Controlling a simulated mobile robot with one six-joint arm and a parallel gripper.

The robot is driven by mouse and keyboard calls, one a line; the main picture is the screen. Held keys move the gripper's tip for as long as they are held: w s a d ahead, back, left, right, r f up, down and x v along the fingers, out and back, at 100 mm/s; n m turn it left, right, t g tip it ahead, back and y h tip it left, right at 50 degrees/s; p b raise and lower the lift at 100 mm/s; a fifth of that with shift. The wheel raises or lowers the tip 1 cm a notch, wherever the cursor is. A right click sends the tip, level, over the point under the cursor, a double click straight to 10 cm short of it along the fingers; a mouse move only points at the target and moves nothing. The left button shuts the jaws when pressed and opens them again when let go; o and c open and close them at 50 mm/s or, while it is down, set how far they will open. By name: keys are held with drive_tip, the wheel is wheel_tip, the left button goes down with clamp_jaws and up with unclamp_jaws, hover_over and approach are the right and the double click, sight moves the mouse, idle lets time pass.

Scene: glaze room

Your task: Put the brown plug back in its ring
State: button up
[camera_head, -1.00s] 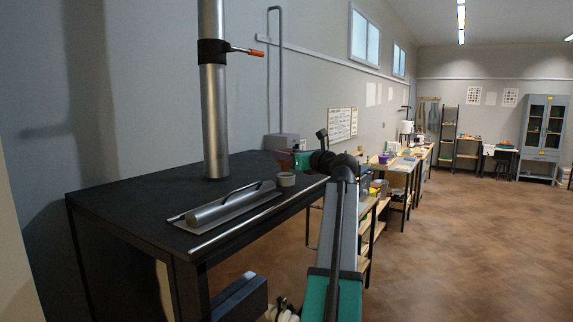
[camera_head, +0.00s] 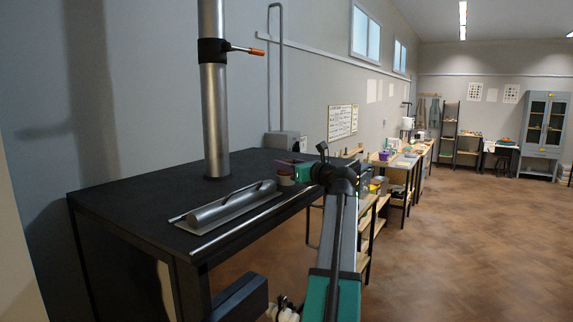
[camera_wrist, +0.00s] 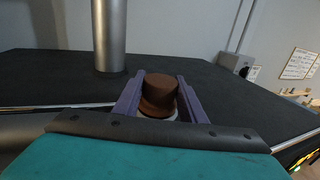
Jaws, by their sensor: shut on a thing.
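The brown plug (camera_wrist: 158,92) is a short, dark brown round piece with a wider lower part. In the wrist view it sits between the two purple fingers of my gripper (camera_wrist: 160,84), which is shut on it. A pale rim, the ring (camera_wrist: 172,117), shows just below the plug, partly hidden by the plug and the gripper. In the head view my gripper (camera_head: 291,168) is at the grey ring (camera_head: 286,182) on the black table, with a bit of brown just above the ring. I cannot tell whether the plug is inside the ring or only over it.
A steel column (camera_head: 215,120) with an orange-tipped lever rises from the black table (camera_head: 130,190). A metal cylinder on a plate (camera_head: 235,205) lies left of the ring, and a thin rod (camera_head: 255,220) runs along the front edge. The table's back left is clear.

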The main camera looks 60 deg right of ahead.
drive_tip(key=shift+f, duration=0.15)
drive_tip(key=o, duration=1.2)
drive_tip(key=shift+f, duration=0.1)
drive_tip(key=shift+r, duration=0.3)
drive_tip(key=b+v, duration=0.3)
drive_tip(key=v, duration=0.9)
